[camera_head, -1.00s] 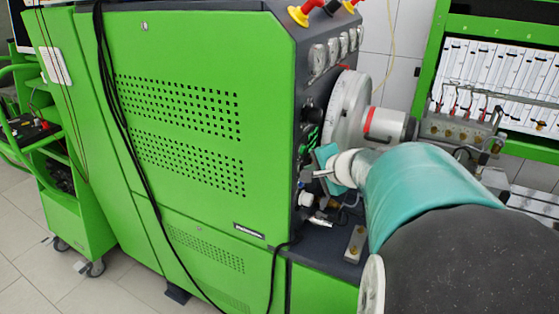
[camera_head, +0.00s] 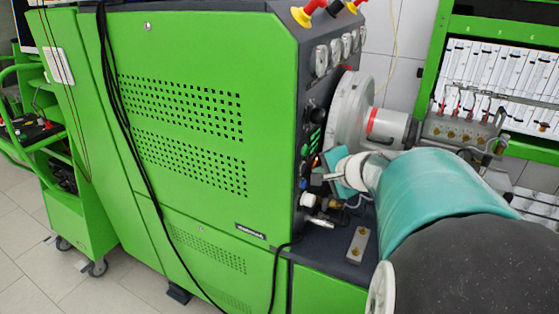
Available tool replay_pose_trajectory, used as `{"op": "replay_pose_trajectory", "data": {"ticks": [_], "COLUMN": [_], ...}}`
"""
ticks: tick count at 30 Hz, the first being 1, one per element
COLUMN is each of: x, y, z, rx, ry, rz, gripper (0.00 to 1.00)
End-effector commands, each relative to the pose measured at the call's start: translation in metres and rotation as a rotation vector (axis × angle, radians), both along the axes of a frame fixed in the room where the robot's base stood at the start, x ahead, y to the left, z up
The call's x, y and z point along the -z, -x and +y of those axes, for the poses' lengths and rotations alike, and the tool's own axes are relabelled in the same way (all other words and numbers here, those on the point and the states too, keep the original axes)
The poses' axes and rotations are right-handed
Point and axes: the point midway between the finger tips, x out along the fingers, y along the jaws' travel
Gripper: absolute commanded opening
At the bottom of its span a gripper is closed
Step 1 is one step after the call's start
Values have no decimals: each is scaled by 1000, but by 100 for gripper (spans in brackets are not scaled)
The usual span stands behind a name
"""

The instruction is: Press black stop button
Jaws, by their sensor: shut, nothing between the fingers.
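The pump testbench (camera_head: 185,215) is a big green cabinet with a dark side panel (camera_head: 308,85) that I see at a steep angle. The panel carries a black round knob (camera_head: 317,113), green controls (camera_head: 315,138) and small dark and blue parts (camera_head: 303,184). I cannot tell which small part is the black stop button; it may be hidden behind my gripper. My gripper (camera_head: 327,177) points left at the panel's lower controls, with its fingers shut and empty. A small gap seems to show between fingertips and panel; contact cannot be told.
A large grey disc (camera_head: 349,112) with a red-ringed shaft (camera_head: 388,126) stands just above my wrist. White fittings (camera_head: 309,199) and a metal block (camera_head: 357,245) on the ledge sit below. Black cables (camera_head: 128,140) hang across the cabinet front. Gauges (camera_head: 334,53) line the panel top.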

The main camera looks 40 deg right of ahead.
Motion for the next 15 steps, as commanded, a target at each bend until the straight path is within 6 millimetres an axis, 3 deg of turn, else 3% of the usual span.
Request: {"op": "replay_pose_trajectory", "data": {"ticks": [7, 15], "x": [0, 0], "y": [4, 24], "z": [-2, -13], "rx": [2, 3], "ry": [0, -1], "rz": [0, 0], "gripper": [0, 0]}}
